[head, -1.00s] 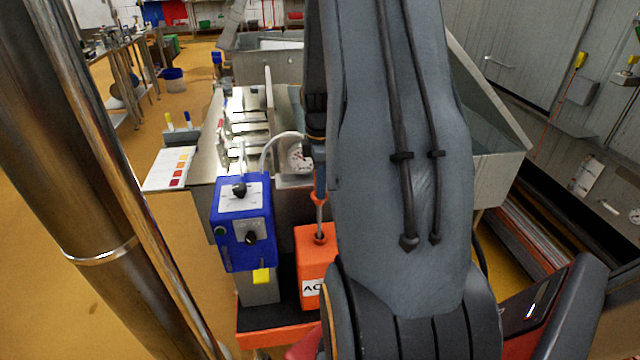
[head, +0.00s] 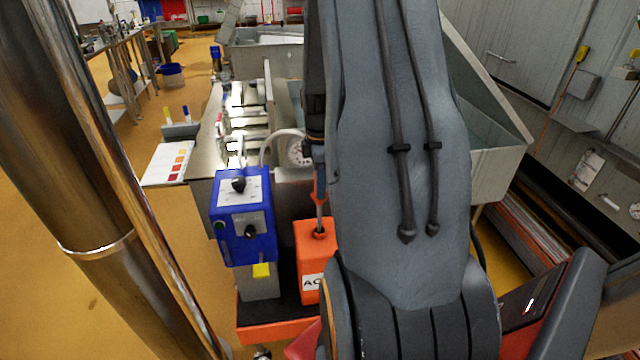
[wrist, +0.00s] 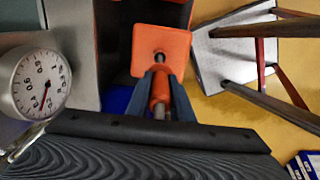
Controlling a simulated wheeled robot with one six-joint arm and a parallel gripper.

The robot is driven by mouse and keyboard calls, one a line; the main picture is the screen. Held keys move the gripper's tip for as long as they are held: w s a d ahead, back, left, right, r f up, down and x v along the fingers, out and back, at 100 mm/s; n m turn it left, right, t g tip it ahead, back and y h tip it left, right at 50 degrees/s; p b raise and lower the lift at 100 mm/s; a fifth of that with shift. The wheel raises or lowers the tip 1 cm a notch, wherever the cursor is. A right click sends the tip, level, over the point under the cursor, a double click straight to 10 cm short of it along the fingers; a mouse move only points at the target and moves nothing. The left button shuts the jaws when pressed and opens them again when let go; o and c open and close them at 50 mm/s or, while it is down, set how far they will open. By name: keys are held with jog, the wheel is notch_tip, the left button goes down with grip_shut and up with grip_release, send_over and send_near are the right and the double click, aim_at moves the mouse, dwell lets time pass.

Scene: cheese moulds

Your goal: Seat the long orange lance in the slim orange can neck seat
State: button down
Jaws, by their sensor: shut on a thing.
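The orange can (head: 316,262) stands upright, partly hidden by my arm in the head view. In the wrist view its square orange top (wrist: 143,48) shows, with a dark neck at its middle. My gripper (wrist: 160,80) is shut on the orange lance (wrist: 160,90), around its orange collar, above the can. In the head view, the lance's thin grey shaft (head: 319,213) runs down from the collar to the neck. The tip is at or inside the neck; I cannot tell how deep. The lance looks nearly upright.
A blue control box (head: 244,215) stands close left of the can. The can is on a black-topped orange base (head: 270,329). A dial gauge (wrist: 42,82) is left in the wrist view. A grey metal tub (head: 500,150) is behind my arm.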

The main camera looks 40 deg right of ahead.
aim_at(320, 220)
jog(key=shift+f+b, duration=2.9)
jog(key=shift+f, duration=4)
jog(key=c, duration=1.5)
grip_release()
jog(key=shift+r+b, duration=0.45)
jog(key=shift+r, duration=3.45)
